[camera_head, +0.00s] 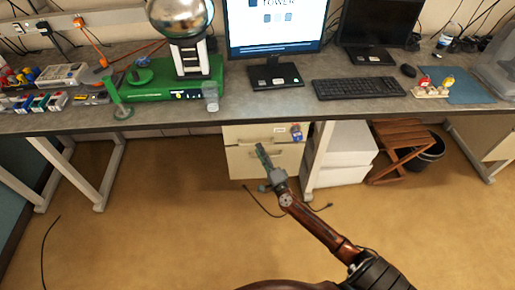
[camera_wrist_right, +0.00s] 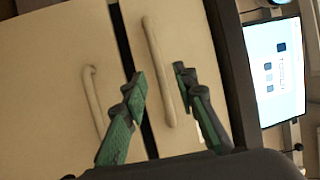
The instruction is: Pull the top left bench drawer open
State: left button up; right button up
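Under the bench in the head view is a cream drawer unit with a top drawer (camera_head: 240,133) and a lower drawer (camera_head: 243,164). My right gripper (camera_head: 262,150) is in front of it, partly covering the fronts. In the right wrist view the picture is turned: the top drawer front (camera_wrist_right: 190,30) lies towards the monitor, with a pale bar handle (camera_wrist_right: 152,45). The open fingers of my right gripper (camera_wrist_right: 160,75) appear on either side of this handle. I cannot tell whether they touch it. The drawer looks shut. My left gripper is not in view.
The bench top (camera_head: 180,118) overhangs the drawers. A bench leg (camera_head: 319,160) stands close on the right, with white boxes (camera_head: 345,150) and a wooden stool (camera_head: 400,145) beyond. A cable (camera_head: 260,203) lies on the otherwise open floor.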

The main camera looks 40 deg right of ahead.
jog(key=shift+x, duration=1.15)
jog(key=shift+c, duration=0.7)
grip_shut()
